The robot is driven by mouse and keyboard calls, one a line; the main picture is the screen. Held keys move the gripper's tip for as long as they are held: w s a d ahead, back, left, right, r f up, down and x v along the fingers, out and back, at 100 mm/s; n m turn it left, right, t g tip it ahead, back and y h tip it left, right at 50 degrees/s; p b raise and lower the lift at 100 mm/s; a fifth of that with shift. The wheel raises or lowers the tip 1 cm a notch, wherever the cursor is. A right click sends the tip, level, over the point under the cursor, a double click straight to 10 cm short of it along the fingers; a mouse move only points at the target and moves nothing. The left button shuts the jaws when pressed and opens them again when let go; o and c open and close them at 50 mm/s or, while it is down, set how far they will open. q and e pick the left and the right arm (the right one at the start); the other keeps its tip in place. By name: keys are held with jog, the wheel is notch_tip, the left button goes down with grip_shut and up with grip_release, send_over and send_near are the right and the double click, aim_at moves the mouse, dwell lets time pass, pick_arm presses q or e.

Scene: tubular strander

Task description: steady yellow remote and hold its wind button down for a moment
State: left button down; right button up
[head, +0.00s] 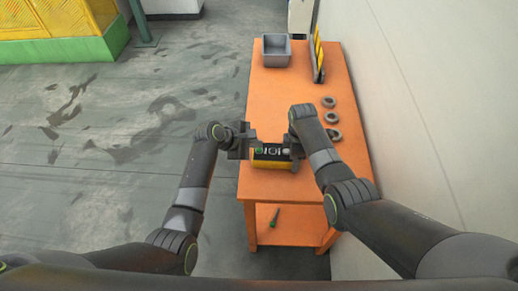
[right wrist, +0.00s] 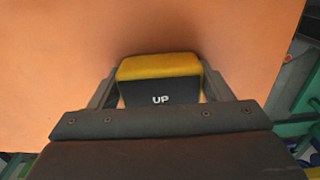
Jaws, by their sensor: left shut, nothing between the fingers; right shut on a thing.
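My left gripper (head: 252,146) is shut and empty at the remote's left end, close over or beside the green button. I cannot tell whether it touches. The wind button's label is too small to read.
The orange table (head: 290,98) holds a grey bin (head: 276,50) at the far end, a yellow-and-grey upright stand (head: 318,55) and several grey rings along the right edge. A wall (head: 425,90) stands close on the right.

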pick_arm(q)
jog(key=shift+r, duration=2.55)
pick_arm(e)
jog(key=o, duration=1.3)
notch_tip(320, 180, up, 12)
